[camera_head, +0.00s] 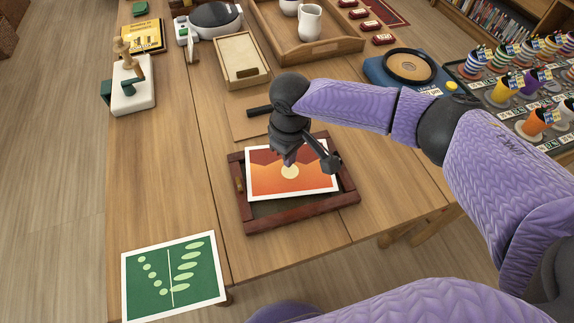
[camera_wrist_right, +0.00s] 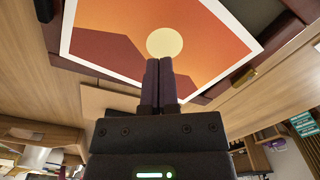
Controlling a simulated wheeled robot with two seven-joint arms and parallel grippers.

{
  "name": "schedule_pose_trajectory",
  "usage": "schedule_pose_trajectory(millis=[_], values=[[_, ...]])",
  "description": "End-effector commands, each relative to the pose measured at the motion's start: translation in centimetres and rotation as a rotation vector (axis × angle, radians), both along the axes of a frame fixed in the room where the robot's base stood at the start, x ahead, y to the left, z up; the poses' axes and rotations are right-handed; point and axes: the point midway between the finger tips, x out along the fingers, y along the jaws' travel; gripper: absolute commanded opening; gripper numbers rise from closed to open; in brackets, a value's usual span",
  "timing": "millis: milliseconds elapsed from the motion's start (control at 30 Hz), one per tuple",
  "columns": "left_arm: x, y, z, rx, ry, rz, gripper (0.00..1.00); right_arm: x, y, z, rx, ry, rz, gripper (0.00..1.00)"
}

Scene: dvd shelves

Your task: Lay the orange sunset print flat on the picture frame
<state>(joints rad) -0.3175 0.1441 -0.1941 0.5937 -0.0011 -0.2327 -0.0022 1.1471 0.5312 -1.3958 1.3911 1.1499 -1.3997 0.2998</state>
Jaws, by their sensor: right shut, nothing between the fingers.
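The orange sunset print (camera_head: 265,180), white-bordered with a pale sun, lies over the dark red wooden picture frame (camera_head: 300,219). It sits toward the frame's far side, and a strip of dark backing shows along the near side. It looks roughly flat; I cannot tell whether its far edge rests on the rail. My right gripper (camera_head: 288,162) points down over the print, fingers shut and empty. In the right wrist view the closed fingertips (camera_wrist_right: 158,62) are just below the sun on the print (camera_wrist_right: 205,40); contact is unclear. My left gripper is out of view.
A green leaf print (camera_head: 172,277) lies at the table's near left corner. A thin brown board (camera_head: 250,122) lies behind the frame, and a wooden box (camera_head: 241,60) stands farther back. A rack of striped cups (camera_head: 520,85) stands at right. The table left of the frame is clear.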

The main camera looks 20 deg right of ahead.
Motion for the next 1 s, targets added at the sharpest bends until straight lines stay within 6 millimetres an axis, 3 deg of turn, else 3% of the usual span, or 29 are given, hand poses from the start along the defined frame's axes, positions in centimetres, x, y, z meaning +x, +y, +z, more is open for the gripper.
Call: schedule_pose_trajectory(millis=[1000], values=[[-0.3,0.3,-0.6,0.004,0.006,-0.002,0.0,0.0,0.0,-1.6,0.0,0.0,0.001,0.0]])
